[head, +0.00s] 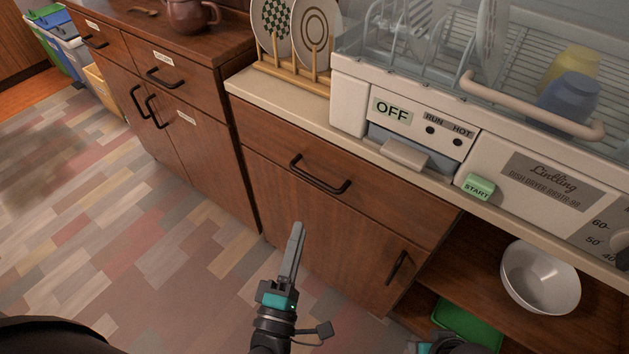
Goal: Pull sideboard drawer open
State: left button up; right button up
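The wooden sideboard (205,135) stands on the left, with two labelled top drawers. The left drawer's black handle (95,43) and the right drawer's black handle (165,79) show; both drawers look closed. A wider drawer (385,202) with a black bar handle (319,176) is in the counter unit to the right, also closed. My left gripper (298,229) is in front of that unit, below the bar handle and apart from it. Its fingers are seen edge-on, so their gap is hidden; nothing shows in them. Only a bit of my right gripper shows at the bottom edge, fingers unseen.
A dish dryer (349,104) and a plate rack (291,73) stand on the counter. A teapot (190,14) sits on the sideboard. A white bowl (540,278) is on the open shelf. Bins (70,48) stand at the far left. The floor before the sideboard is clear.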

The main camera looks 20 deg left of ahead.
aim_at(313, 178)
pick_arm(q)
jog(key=shift+w+a+r+b, duration=0.1)
jog(key=shift+w+r+b, duration=0.3)
jog(key=shift+w, duration=1.7)
jog(key=shift+w+a+r+b, duration=0.15)
jog(key=shift+w+r+b, duration=0.25)
jog(key=shift+w, duration=1.7)
jog(key=shift+w+a+r+b, duration=0.1)
jog(key=shift+w+r+b, duration=0.3)
jog(key=shift+w, duration=1.7)
pick_arm(e)
jog(key=shift+t, duration=0.5)
jog(key=shift+w+r, duration=0.2)
jog(key=shift+r, duration=1.25)
jog(key=shift+w+r, duration=0.15)
jog(key=shift+r, duration=1.3)
pick_arm(q)
jog(key=shift+f, duration=0.1)
jog(key=shift+c, duration=0.3)
grip_shut()
